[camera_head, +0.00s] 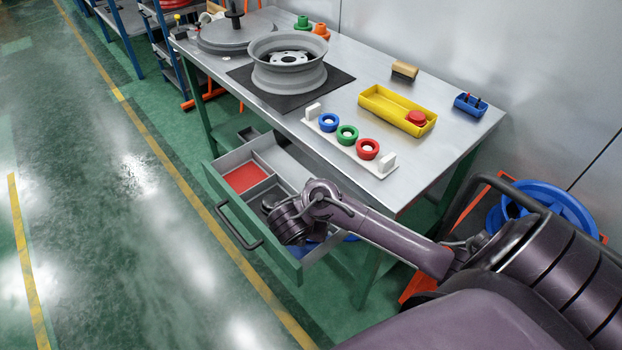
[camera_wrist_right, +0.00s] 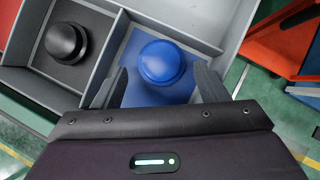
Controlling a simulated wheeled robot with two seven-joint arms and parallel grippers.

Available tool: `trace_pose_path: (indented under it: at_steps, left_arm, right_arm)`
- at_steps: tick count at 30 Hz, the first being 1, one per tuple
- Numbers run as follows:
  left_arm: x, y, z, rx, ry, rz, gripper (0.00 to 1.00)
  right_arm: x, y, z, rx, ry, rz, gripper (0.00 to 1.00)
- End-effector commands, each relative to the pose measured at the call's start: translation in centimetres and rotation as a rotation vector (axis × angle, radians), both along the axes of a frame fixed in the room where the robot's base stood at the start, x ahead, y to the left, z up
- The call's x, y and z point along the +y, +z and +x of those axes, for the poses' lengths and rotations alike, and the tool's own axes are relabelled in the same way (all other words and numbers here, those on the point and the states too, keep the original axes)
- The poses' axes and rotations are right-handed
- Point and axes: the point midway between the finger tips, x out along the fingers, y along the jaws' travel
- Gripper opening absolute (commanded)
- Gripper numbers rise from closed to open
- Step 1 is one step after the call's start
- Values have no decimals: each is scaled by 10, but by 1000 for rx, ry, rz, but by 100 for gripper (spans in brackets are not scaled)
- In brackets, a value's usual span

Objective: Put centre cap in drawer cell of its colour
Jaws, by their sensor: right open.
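The open drawer (camera_head: 222,188) under the bench has cells with coloured floors. A blue centre cap (camera_wrist_right: 161,62) sits on the blue-floored cell (camera_wrist_right: 133,49), also seen in the right wrist view. My right gripper (camera_wrist_right: 163,84) is open, its fingers on either side of the blue cap with gaps showing. A black cap (camera_wrist_right: 66,42) sits in the dark-floored cell beside it. The red cell (camera_head: 245,177) looks empty. A red cap (camera_head: 417,118) lies in the yellow tray (camera_head: 380,104) on the bench. My right wrist hides part of the drawer. My left gripper is out of view.
A white rack (camera_head: 386,163) with blue, green and red rings stands near the bench's front edge. A grey wheel (camera_head: 288,68) lies on a black mat. A small blue box (camera_head: 470,105) and a wooden-looking block (camera_head: 404,71) are farther back. Drawer walls surround my right gripper.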

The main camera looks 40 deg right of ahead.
Motion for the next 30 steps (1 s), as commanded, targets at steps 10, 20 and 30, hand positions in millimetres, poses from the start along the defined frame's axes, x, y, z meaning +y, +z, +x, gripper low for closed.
trace_pose_path:
  at_steps: [10, 20, 30]
  left_arm:
    - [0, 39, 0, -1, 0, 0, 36]
    - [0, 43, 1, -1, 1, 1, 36]
    - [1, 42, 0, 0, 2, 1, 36]
  right_arm:
    - [32, 61, -21, 0, 0, 2, 67]
    - [38, 71, -26, 0, 1, 0, 67]
    - [38, 71, -26, 0, 1, 0, 67]
